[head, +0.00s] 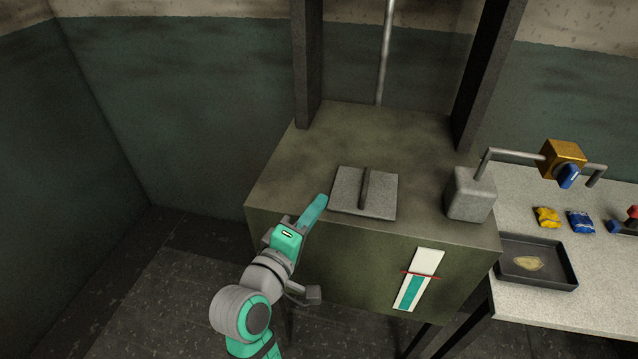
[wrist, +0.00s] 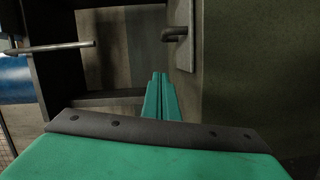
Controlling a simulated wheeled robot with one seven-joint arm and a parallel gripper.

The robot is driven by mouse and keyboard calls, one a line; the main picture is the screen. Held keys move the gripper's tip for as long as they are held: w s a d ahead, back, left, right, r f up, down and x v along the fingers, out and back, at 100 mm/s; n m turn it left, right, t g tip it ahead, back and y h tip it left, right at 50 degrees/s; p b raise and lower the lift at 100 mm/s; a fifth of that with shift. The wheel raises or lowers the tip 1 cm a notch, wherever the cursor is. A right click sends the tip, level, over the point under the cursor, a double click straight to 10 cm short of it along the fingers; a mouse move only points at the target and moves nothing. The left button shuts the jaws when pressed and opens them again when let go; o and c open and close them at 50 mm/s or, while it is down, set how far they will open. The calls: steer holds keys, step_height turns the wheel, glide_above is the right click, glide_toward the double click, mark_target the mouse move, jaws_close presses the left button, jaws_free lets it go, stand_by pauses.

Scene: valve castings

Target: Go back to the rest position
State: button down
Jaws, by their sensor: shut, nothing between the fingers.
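My gripper (head: 316,208) is at the front left edge of the olive-green cabinet (head: 290,180) in the head view, just left of a grey square plate (head: 350,185) with a bar handle on its top. I cannot tell whether the fingertips touch the cabinet. In the wrist view the two teal fingers (wrist: 161,80) lie side by side, closed, with nothing between them. A grey bar handle on a plate (wrist: 178,35) shows just beyond the fingertips there. My arm reaches up from the bottom of the head view.
A grey block (head: 469,196) with a pipe leading to a brass valve (head: 560,158) with a blue handle stands at the right. A speckled table (head: 600,265) carries a dark tray (head: 512,277) and blue and yellow pieces. Floor at left is clear.

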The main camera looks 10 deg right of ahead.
steer(key=shift+s+a, duration=0.15)
steer(key=s+a+f+t+y, duration=0.1)
steer(key=s+a+f+y, duration=0.2)
steer(key=f, duration=0.4)
steer(key=s+a+f+y, duration=0.2)
steer(key=s+f, duration=0.2)
steer(key=f, duration=0.3)
steer(key=s+a+f+t+y, duration=0.1)
steer(key=s+a+f+y, duration=0.2)
steer(key=f, duration=0.4)
steer(key=s+f+m+y, duration=0.1)
steer(key=s+m, duration=0.3)
steer(key=s, duration=0.8)
steer(key=s+a+f+m+y, duration=0.1)
steer(key=s+m, duration=0.3)
steer(key=s, duration=0.9)
steer(key=shift+f+y, duration=0.5)
steer(key=shift+f, duration=0.05)
